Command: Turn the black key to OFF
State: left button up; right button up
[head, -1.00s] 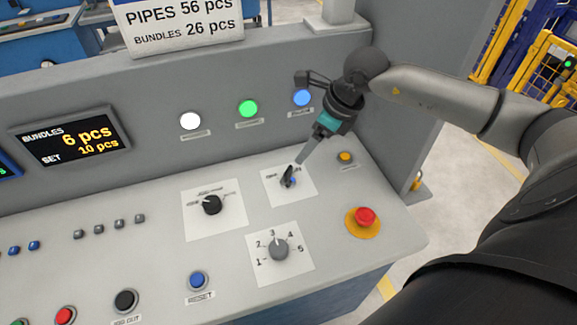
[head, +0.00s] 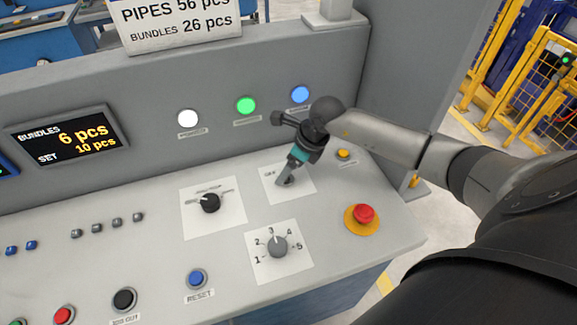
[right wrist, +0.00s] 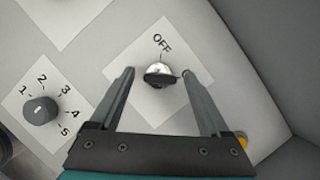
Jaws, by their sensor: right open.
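The key switch (right wrist: 160,73) shows in the right wrist view as a round silver lock with a dark key part at its front, on a white plate (right wrist: 150,108). The word OFF is printed beside it. In the head view the same plate (head: 300,190) is on the sloped panel, and my gripper hides most of the key. My right gripper (right wrist: 158,72) is open, with one finger on each side of the lock. A gap shows on the left; the right fingertip is very close to the lock, and contact is unclear. It also shows in the head view (head: 285,183). My left gripper is not in view.
A black selector knob (head: 210,203) is left of the key plate, and a grey numbered dial (head: 277,246) is below it. A red emergency button (head: 363,214) and a small yellow button (head: 344,154) are on the right. The upright wall with lamps (head: 246,105) rises behind.

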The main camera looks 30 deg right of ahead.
jog(key=shift+c, duration=1.4)
grip_shut()
